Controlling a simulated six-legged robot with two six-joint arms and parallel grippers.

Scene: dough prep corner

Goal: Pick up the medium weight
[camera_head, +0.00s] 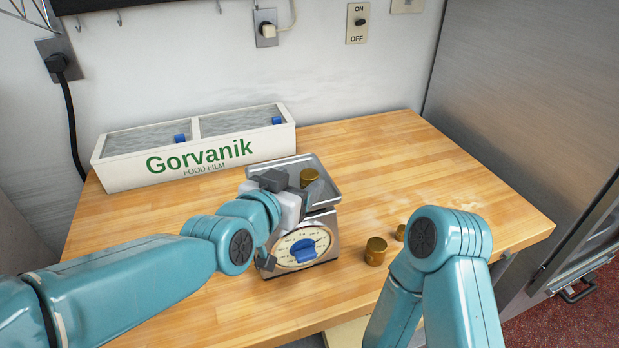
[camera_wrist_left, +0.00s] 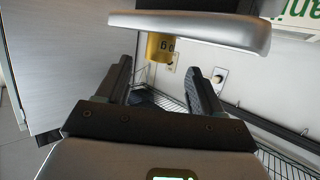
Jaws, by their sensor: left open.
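A brass weight (camera_head: 309,178) stands on the metal pan (camera_head: 328,187) of the kitchen scale (camera_head: 318,226). A second brass weight (camera_head: 375,251) stands on the table right of the scale. A smaller one (camera_head: 401,232) is beside it, partly hidden by my right arm. I cannot tell for sure which is the medium one. My left gripper (camera_head: 287,184) is open and empty at the pan's left side, close to the weight there. The left wrist view, seen rolled over, shows that weight (camera_wrist_left: 158,47) against the pan edge, beyond the open fingers (camera_wrist_left: 161,82). My right gripper is out of view.
A white Gorvanik food film box (camera_head: 197,150) stands at the back left. The scale's dial with a blue knob (camera_head: 303,251) faces me. The table (camera_head: 455,195) is clear at the right, with light flour marks. Wall sockets and a switch (camera_head: 357,22) are behind.

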